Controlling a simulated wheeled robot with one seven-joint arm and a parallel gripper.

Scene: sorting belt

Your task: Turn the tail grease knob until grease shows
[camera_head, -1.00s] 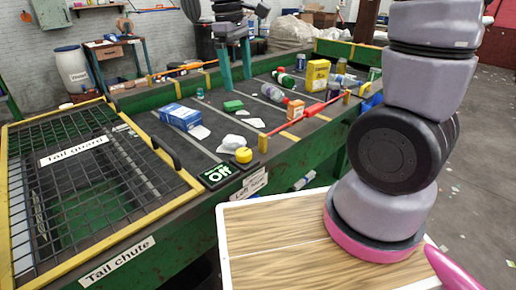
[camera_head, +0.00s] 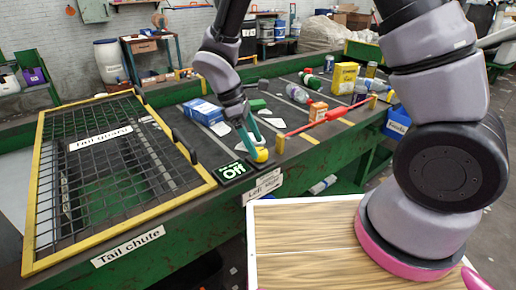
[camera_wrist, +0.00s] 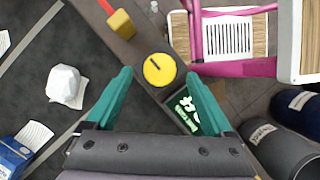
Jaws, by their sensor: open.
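A round yellow knob (camera_head: 261,155) with a dark mark on top sits at the belt's near edge. Beside it, a black display (camera_head: 233,171) reads "Off" in green; the small line above is hard to read. My gripper (camera_head: 254,142) is open, its teal fingers pointing down at the knob. In the wrist view the knob (camera_wrist: 160,69) shows whole between and slightly beyond the two fingertips (camera_wrist: 158,76), with a gap on each side. The right finger partly covers the display (camera_wrist: 183,104) there.
A yellow post (camera_head: 280,145) with a red bar stands close right of the knob. The tail guard (camera_head: 40,190), a mesh with a yellow frame, lies left. A white lump (camera_wrist: 64,85), a blue box (camera_head: 203,111) and bottles lie on the belt.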

